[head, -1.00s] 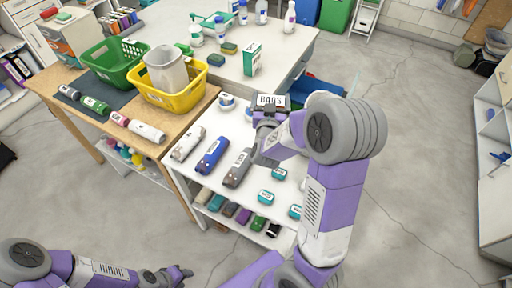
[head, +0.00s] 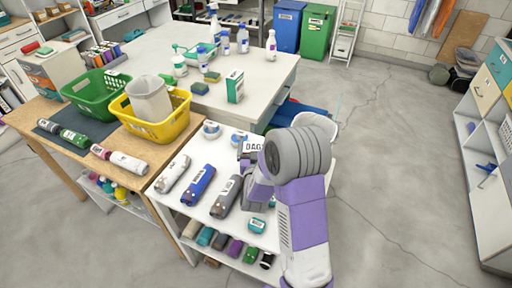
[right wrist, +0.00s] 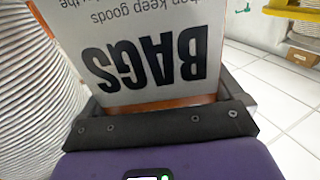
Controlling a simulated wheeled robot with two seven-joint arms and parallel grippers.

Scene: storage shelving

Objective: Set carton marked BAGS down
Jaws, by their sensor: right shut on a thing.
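The carton marked BAGS (head: 254,145) shows white with black lettering above the back right part of the white shelf top (head: 200,150). My right gripper (head: 252,162) is shut on it. In the right wrist view the carton (right wrist: 140,40) stands between the fingers of my right gripper (right wrist: 165,100), its lettering upside down. The carton's lower part is hidden, and I cannot tell whether it touches the shelf. My left gripper is not in view.
White, blue and grey rolls (head: 198,186) lie left of the carton. Round tins (head: 211,129) stand close behind it. A small teal-and-white item (head: 257,225) sits in front. A white table (head: 180,95) with a green-and-white box (head: 235,86) is behind.

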